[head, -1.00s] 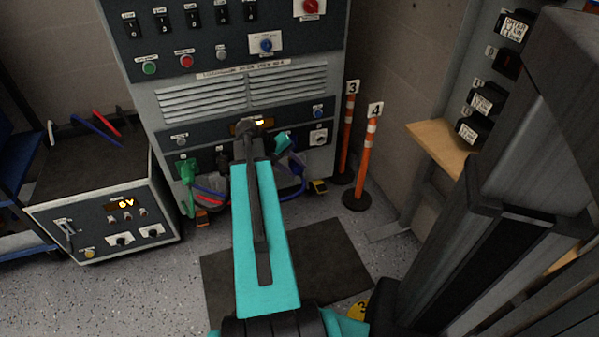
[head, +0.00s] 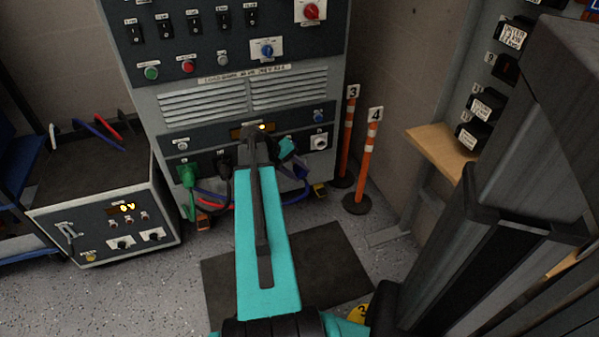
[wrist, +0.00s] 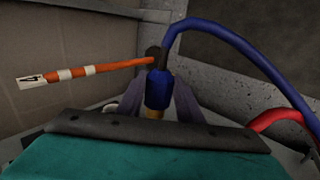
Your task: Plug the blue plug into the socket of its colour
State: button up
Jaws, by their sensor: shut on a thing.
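The blue plug (wrist: 158,88) is between the fingers of my gripper (wrist: 158,98) in the wrist view, with its blue cable arching up and to the right. In the head view my gripper (head: 287,148) is close in front of the lower socket row of the grey cabinet, right of my forearm. The plug itself is hard to make out there; the blue cable (head: 294,199) hangs below. A pale socket plate (head: 319,142) shows just right of my gripper. I cannot tell its colour mark. My arm hides the middle of the row.
A green plug (head: 187,178) and a black plug (head: 222,166) sit at the cabinet's left sockets. Orange posts 3 (head: 348,135) and 4 (head: 366,165) stand to the right. A supply box (head: 105,225) is at left. A dark mat (head: 335,265) lies on the floor.

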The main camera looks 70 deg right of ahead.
aim_at(294, 163)
jog(key=shift+w+d+p, duration=0.45)
jog(key=shift+w+d, duration=0.35)
jog(key=shift+d, duration=0.2)
jog(key=shift+w+d+p, duration=0.4)
jog(key=shift+w+d, duration=0.4)
jog(key=shift+d, duration=0.15)
jog(key=shift+w+d+p, duration=0.95)
jog(key=shift+w+d, duration=0.1)
jog(key=shift+d, duration=0.3)
dwell(1.5)
jog(key=o, duration=1.3)
jog(key=shift+a+r, duration=0.1)
jog(key=shift+r, duration=0.05)
jog(key=p+v, duration=0.4)
jog(key=v, duration=0.2)
jog(key=shift+w+r, duration=0.25)
dwell(0.5)
jog(key=shift+a, duration=0.15)
